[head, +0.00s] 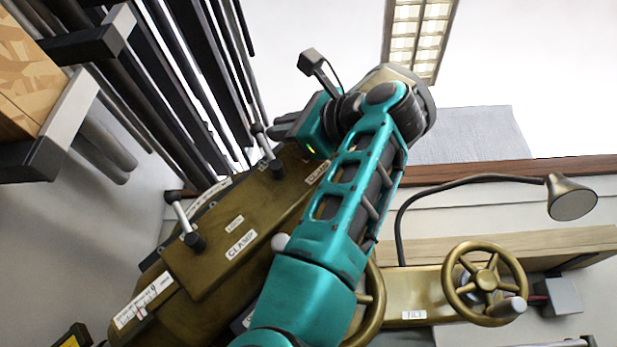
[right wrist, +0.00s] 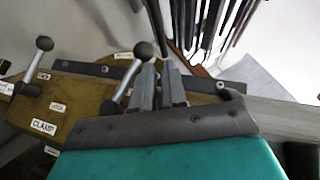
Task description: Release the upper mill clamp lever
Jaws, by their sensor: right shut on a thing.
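The olive mill head (head: 215,245) carries two clamp levers with dark knobs and pale rods. The upper lever (head: 267,150) is right at my right gripper (head: 283,133). In the right wrist view the upper lever (right wrist: 126,78) slants beside the fingers, its end knob by the left fingertip. My right gripper (right wrist: 160,80) is shut on this lever; the exact contact is partly hidden. The lower lever (head: 187,225) stands free beside the CLAMP label; it also shows in the right wrist view (right wrist: 38,68). My left gripper is not in view.
A brass handwheel (head: 485,283) and a lamp (head: 572,198) are at the right. Dark long bars (head: 190,80) stand behind the mill at the upper left. A wooden block (head: 25,75) sits in a rack at the far left. My right arm covers much of the mill.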

